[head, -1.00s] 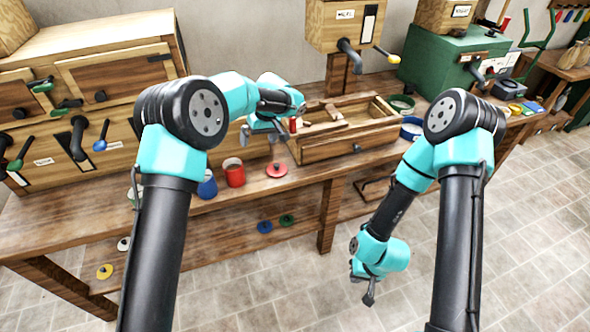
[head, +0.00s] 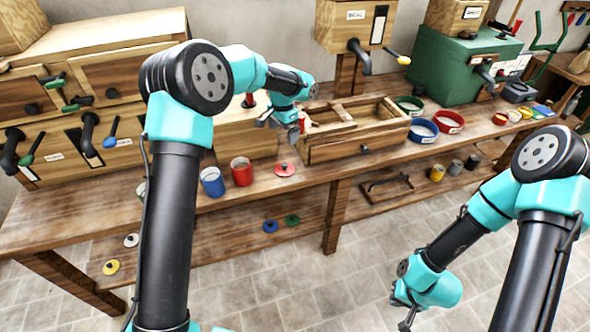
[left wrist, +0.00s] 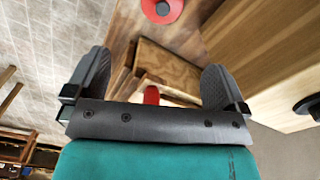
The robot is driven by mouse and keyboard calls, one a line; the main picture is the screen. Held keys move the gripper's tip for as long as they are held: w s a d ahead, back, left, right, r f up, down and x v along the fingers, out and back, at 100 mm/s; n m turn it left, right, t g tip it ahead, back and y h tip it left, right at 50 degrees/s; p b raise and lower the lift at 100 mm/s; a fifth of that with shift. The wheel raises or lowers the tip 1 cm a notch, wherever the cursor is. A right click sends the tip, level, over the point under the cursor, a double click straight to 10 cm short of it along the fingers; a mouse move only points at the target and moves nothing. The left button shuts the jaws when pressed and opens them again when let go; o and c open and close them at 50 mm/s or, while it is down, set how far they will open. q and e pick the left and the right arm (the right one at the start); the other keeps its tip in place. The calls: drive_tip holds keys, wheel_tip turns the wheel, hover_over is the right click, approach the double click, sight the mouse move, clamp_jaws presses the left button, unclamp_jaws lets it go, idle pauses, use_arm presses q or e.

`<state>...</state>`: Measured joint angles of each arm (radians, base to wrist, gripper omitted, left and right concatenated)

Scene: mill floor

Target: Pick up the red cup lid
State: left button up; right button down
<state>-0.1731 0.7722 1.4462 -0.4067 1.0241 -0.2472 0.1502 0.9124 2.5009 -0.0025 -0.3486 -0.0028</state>
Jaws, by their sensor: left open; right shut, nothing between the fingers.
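The red cup lid (head: 284,169) is a flat disc with a small knob, lying on the bench in front of the open wooden box. In the left wrist view the lid (left wrist: 162,10) shows at the top edge, beyond the fingertips. My left gripper (head: 289,132) is open, above and behind the lid, beside the box's left end. Its spread fingers (left wrist: 157,72) have no lid between them. The red cup (head: 241,172) stands left of the lid. My right gripper (head: 407,321) is shut and empty, low in front of the bench.
The open wooden box (head: 352,145) stands just right of my left gripper. A blue cup (head: 212,182) is beside the red cup. A small red object (left wrist: 151,95) shows near my left gripper. Blue (head: 270,226) and green (head: 292,220) lids lie on the lower shelf.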

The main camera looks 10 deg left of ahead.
sight(284, 164)
use_arm(q)
drive_tip(key=shift+f, duration=0.1)
wheel_tip(284, 164, down, 12)
idle(0.8)
drive_tip(key=shift+f, duration=0.1)
drive_tip(key=shift+w+a+f, duration=0.1)
drive_tip(key=shift+w+f, duration=0.05)
drive_tip(key=shift+f, duration=1.1)
drive_tip(key=shift+w+a+f, duration=0.1)
drive_tip(key=shift+f, duration=1.15)
drive_tip(key=shift+c, duration=0.3)
drive_tip(key=c, duration=0.7)
